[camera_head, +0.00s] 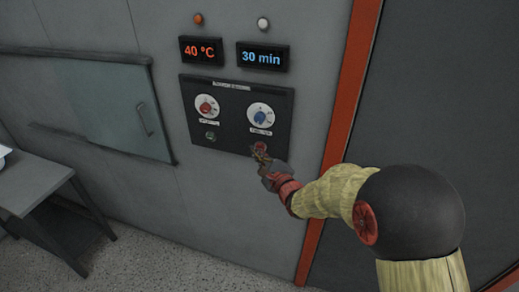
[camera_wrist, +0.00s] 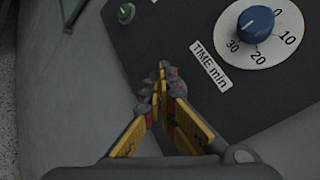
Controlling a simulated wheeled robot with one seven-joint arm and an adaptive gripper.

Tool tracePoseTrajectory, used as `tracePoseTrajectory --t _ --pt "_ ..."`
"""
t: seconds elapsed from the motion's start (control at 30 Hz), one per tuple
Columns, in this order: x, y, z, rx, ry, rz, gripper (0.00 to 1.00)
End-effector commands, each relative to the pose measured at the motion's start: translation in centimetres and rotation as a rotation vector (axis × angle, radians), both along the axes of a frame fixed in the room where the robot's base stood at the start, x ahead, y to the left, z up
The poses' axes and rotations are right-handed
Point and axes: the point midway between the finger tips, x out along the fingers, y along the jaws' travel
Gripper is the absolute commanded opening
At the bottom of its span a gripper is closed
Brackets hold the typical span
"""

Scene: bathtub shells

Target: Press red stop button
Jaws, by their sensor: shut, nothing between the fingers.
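The red stop button (camera_head: 260,147) sits at the lower right of the black control panel (camera_head: 225,137), below the blue time dial (camera_head: 260,117). My gripper (camera_head: 262,158) is shut and empty, with its tips at or just in front of the button. In the wrist view my gripper (camera_wrist: 162,72) points at the panel, and a little red shows beside its tips. The fingers hide most of the button there, so I cannot tell whether they touch it. The time dial (camera_wrist: 256,23) shows at the upper right of the wrist view.
A green button (camera_head: 210,137) and a red temperature dial (camera_head: 206,106) are on the panel's left. Displays reading 40 °C (camera_head: 202,50) and 30 min (camera_head: 262,56) hang above, with an orange lamp (camera_head: 198,19) and a white lamp (camera_head: 263,23). A grey table (camera_head: 35,185) stands left.

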Motion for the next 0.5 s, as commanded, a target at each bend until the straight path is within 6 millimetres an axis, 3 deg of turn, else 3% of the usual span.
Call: tracePoseTrajectory --t 0.5 --pt "-1.06 0.38 0.02 0.001 -0.001 0.000 0.00"
